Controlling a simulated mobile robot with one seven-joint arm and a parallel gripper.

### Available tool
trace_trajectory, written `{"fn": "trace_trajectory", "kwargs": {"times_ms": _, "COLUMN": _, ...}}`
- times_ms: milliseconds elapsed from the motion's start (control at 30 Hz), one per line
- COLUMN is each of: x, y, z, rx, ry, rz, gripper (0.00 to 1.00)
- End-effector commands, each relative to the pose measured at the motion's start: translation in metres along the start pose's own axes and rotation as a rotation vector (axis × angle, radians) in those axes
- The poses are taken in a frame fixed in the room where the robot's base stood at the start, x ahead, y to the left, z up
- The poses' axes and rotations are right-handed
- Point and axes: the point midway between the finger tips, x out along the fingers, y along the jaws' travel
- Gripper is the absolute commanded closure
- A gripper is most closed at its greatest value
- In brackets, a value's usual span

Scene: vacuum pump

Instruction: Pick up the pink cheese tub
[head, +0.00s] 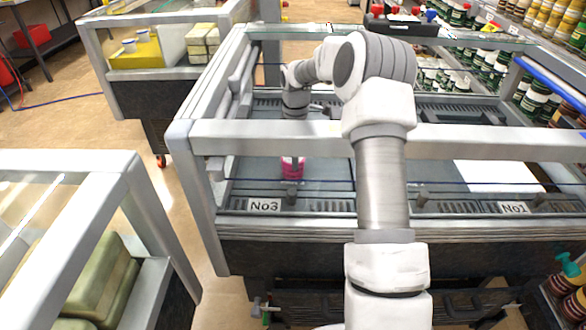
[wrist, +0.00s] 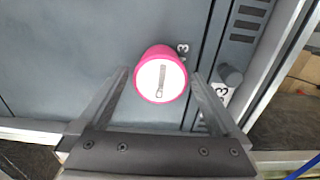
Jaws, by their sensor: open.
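The pink cheese tub (head: 292,169) stands on the grey floor of the display case in the head view, near the No3 label. A rail of the case hides part of its top. My gripper (wrist: 160,82) is open, with one finger on either side of the tub in the picture. I cannot tell whether the fingers are down around it or still above it. In the head view the gripper is mostly hidden behind my arm and the case frame.
The case has a grey front rail (head: 480,140) and slotted edges. A white sheet (head: 498,176) lies at the right of its floor; the floor between is mostly clear. Other cases stand left, one with a yellow box (head: 136,53). Shelves of jars are at the right.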

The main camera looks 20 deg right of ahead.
Motion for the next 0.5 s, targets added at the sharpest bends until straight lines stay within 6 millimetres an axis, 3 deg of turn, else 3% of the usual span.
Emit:
{"fn": "trace_trajectory", "kwargs": {"times_ms": 167, "x": 0.01, "y": 0.0, "z": -0.001, "rx": 0.0, "ry": 0.0, "rz": 0.0, "gripper": 0.0}}
{"fn": "trace_trajectory", "kwargs": {"times_ms": 500, "x": 0.055, "y": -0.002, "z": -0.007, "rx": 0.0, "ry": 0.0, "rz": -0.002, "gripper": 0.0}}
